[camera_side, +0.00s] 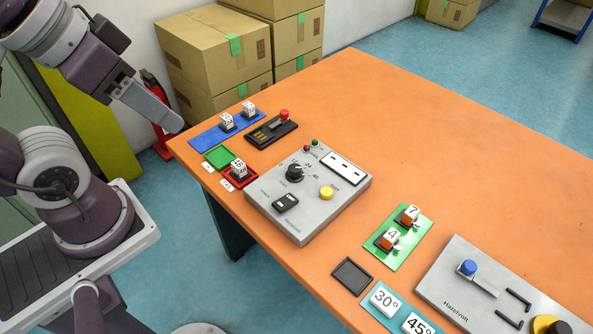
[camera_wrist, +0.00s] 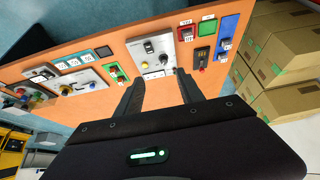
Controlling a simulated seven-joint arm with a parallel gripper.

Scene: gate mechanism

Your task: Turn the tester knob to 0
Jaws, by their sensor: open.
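The tester (camera_side: 308,190) is a grey box on the orange table, left of the table's middle in the side view. Its black knob (camera_side: 294,172) sits among printed numbers; its exact setting is too small to read. The tester also shows in the wrist view (camera_wrist: 152,52), with its knob (camera_wrist: 148,47) ahead of my fingers. My gripper (camera_wrist: 162,88) is open and empty. In the side view my gripper (camera_side: 172,122) is raised off the table's left corner, up and left of the tester, apart from everything.
The tester carries a yellow button (camera_side: 326,193) and a black rocker switch (camera_side: 285,203). A black lever block (camera_side: 271,132), a blue tray (camera_side: 226,130) and a red tray (camera_side: 240,179) stand nearby. A green board (camera_side: 398,237) and Hazelvolt box (camera_side: 500,290) lie right. The table's far side is clear.

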